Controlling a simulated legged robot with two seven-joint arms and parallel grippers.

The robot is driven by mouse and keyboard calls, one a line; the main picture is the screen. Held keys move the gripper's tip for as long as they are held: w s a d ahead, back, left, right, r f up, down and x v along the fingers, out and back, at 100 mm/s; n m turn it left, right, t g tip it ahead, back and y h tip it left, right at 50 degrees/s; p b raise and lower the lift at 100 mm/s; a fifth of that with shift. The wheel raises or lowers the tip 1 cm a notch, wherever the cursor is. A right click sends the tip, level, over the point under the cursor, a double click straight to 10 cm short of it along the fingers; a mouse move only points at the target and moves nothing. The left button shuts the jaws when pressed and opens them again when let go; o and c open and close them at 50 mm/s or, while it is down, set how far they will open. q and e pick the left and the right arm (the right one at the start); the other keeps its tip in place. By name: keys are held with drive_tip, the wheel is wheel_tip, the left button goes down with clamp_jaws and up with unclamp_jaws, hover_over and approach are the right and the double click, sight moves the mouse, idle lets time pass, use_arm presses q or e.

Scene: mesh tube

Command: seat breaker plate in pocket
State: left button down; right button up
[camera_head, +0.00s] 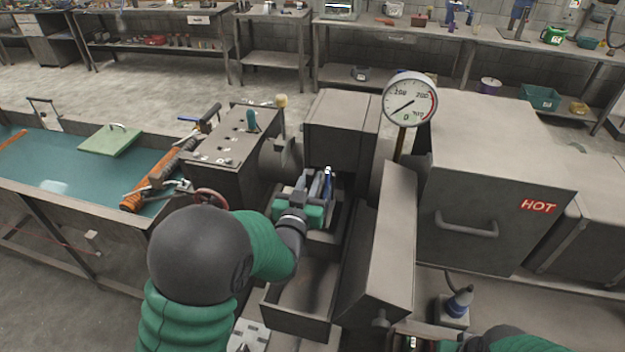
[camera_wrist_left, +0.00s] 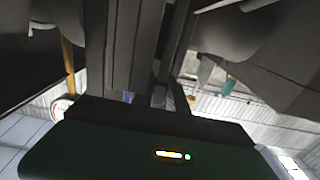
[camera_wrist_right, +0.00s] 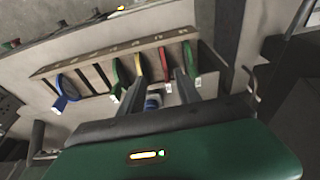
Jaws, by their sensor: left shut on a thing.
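My left gripper (camera_head: 326,182) reaches into the gap in front of the grey machine block (camera_head: 343,125). Its fingers (camera_wrist_left: 152,90) point away from the camera in the left wrist view. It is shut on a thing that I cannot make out. I cannot pick out the breaker plate or its pocket for sure. My right gripper (camera_wrist_right: 160,88) has its fingers apart, with nothing clearly held, below a rack of coloured loops (camera_wrist_right: 117,65). In the head view only part of the right gripper (camera_head: 412,342) shows at the bottom edge.
A tall grey panel (camera_head: 382,250) stands right of the left gripper, with an open grey trough (camera_head: 300,300) below. A dial gauge (camera_head: 410,99) rises behind. A large box marked HOT (camera_head: 485,190) stands at the right. A control box (camera_head: 225,145) and teal-topped bench (camera_head: 60,170) are left.

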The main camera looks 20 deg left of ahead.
use_arm(q)
drive_tip(key=shift+d+r, duration=0.15)
drive_tip(key=shift+d, duration=0.1)
drive_tip(key=shift+d+r, duration=0.1)
drive_tip(key=shift+d, duration=0.4)
use_arm(e)
drive_tip(key=shift+d+f, duration=0.25)
drive_tip(key=shift+d, duration=0.05)
use_arm(q)
drive_tip(key=shift+a+b, duration=0.2)
drive_tip(key=shift+b, duration=0.2)
use_arm(e)
drive_tip(key=shift+a+f, duration=0.2)
drive_tip(key=shift+a, duration=0.1)
use_arm(q)
drive_tip(key=shift+d, duration=0.2)
use_arm(e)
drive_tip(key=shift+d+f, duration=0.1)
drive_tip(key=shift+d, duration=0.1)
use_arm(q)
drive_tip(key=shift+a+f+b, duration=0.1)
drive_tip(key=shift+f+b, duration=0.45)
use_arm(e)
drive_tip(key=shift+a+f, duration=0.1)
drive_tip(key=shift+f, duration=0.35)
